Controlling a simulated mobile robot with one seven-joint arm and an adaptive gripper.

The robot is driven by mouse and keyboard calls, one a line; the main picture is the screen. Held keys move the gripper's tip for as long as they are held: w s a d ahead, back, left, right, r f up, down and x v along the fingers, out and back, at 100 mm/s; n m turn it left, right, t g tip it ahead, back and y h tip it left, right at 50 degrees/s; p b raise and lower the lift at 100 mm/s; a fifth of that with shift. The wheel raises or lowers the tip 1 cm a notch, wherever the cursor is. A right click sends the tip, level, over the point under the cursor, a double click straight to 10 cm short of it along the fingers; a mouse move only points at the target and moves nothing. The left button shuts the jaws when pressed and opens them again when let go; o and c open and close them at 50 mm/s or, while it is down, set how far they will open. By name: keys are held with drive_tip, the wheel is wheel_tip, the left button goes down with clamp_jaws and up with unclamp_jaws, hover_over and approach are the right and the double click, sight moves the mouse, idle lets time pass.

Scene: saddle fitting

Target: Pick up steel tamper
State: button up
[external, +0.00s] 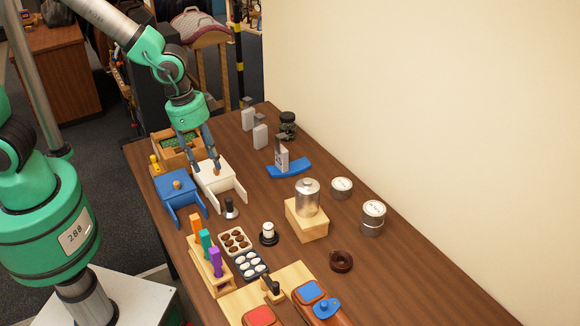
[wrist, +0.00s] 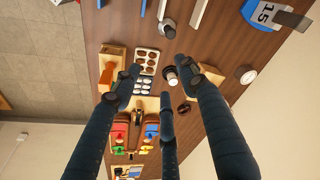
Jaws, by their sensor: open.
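The steel tamper (external: 230,209), with a dark upright handle and a shiny round base, stands on the wooden table just in front of the white open box (external: 219,180). In the wrist view the tamper (wrist: 168,29) shows near the top, beyond the fingertips. My gripper (external: 206,172) hangs above the white box, behind the tamper and higher than it. Its dark fingers are spread and empty, and they also show in the wrist view (wrist: 160,82). No finger touches the tamper.
A black-and-white round piece (external: 268,233) stands right of the egg tray (external: 249,264). A blue box (external: 178,192) is left of the white one. Coloured handles stand in a wooden rack (external: 212,270). A metal canister (external: 307,195) sits on a wooden block. A wall borders the right.

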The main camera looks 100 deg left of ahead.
hover_over(227, 199)
drive_tip(key=s, duration=0.2)
drive_tip(key=s+x, duration=0.1)
drive_tip(key=x, duration=0.6)
drive_tip(key=shift+s+d+g, duration=0.1)
drive_tip(key=shift+d+g, duration=0.2)
drive_tip(key=shift+d, duration=0.05)
drive_tip(key=shift+f, duration=0.15)
drive_tip(key=shift+w+a+f, duration=0.1)
drive_tip(key=shift+w+f, duration=0.1)
drive_tip(key=shift+f, duration=1.15)
drive_tip(key=shift+w+f, duration=0.25)
drive_tip(key=shift+f, duration=1.1)
drive_tip(key=shift+w+a+f, duration=0.1)
drive_tip(key=shift+w+f, duration=0.1)
drive_tip(key=shift+f, duration=1.2)
drive_tip(key=shift+f, duration=0.1)
drive_tip(key=shift+w+f+b, duration=0.2)
drive_tip(key=shift+f, duration=1)
drive_tip(key=shift+w+f+b, duration=0.15)
drive_tip(key=shift+f+b, duration=0.05)
drive_tip(key=shift+f, duration=1.05)
clamp_jaws()
